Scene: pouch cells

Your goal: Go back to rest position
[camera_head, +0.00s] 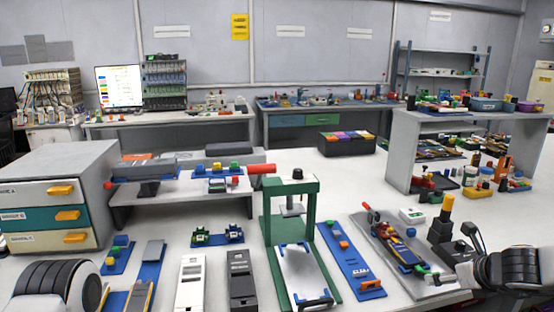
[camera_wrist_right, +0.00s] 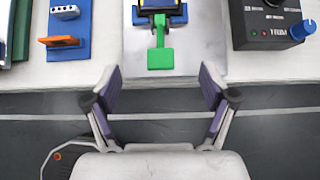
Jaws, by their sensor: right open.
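My right gripper (camera_wrist_right: 160,88) is open in the right wrist view, its two purple-padded fingers spread apart with nothing between them. It is over the table's front edge, with a green tab (camera_wrist_right: 160,54) just ahead of the fingers. In the head view my right arm (camera_head: 508,269) comes in at the lower right, beside the grey plate (camera_head: 437,284); its fingers are hard to make out there. My left arm (camera_head: 52,284) shows at the lower left, and its gripper fingers are not visible.
A green press frame (camera_head: 271,240) stands mid-table. A blue strip (camera_head: 345,250) lies to its right. A control box with a blue knob (camera_wrist_right: 304,30) is right of the green tab. A drawer cabinet (camera_head: 99,188) stands at left. Bare floor (camera_wrist_right: 270,120) shows before the table.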

